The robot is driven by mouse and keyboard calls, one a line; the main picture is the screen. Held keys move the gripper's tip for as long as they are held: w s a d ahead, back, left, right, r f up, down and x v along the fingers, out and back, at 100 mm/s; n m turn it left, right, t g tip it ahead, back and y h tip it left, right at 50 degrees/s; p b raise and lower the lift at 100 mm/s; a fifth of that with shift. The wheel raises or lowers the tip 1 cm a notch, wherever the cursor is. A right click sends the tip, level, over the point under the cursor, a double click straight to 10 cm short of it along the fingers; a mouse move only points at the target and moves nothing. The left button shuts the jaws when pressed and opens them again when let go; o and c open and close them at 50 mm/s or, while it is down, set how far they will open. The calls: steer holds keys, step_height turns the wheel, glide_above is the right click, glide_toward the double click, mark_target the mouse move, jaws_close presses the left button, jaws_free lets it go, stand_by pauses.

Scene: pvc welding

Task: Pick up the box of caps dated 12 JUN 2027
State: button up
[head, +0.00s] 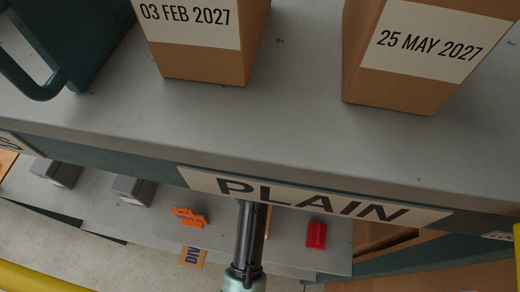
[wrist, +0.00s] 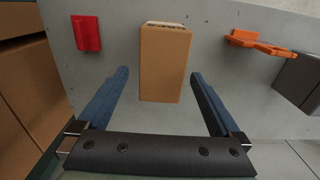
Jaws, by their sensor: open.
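No label reading 12 JUN 2027 can be read in either view. In the wrist view a plain brown box (wrist: 165,65) stands on a grey surface, with a strip of print on its far top edge too foreshortened to read. My gripper (wrist: 159,75) is open, with one blue finger on each side of this box and visible gaps to both sides. In the head view two brown boxes on the upper shelf read 03 FEB 2027 (head: 205,62) and 25 MAY 2027 (head: 400,90). My gripper's fingers are hidden there below the shelf edge.
The upper shelf (head: 290,110) carries a PLAIN sign (head: 315,198) on its front edge, above my arm. On the lower shelf are a red item (head: 316,234), an orange item (head: 188,217) and grey blocks (head: 135,190). Larger brown boxes (wrist: 25,80) stand at left in the wrist view.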

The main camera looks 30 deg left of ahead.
steer(key=shift+f+b, duration=0.4)
steer(key=shift+f, duration=0.55)
steer(key=shift+f+p, duration=0.25)
steer(key=shift+p, duration=0.4)
steer(key=shift+w+f, duration=0.1)
steer(key=shift+f, duration=0.55)
steer(key=shift+a+f+p, duration=0.2)
steer(key=shift+f+p, duration=1)
steer(key=shift+f, duration=1.45)
steer(key=c, duration=1.5)
steer(key=shift+r, duration=0.1)
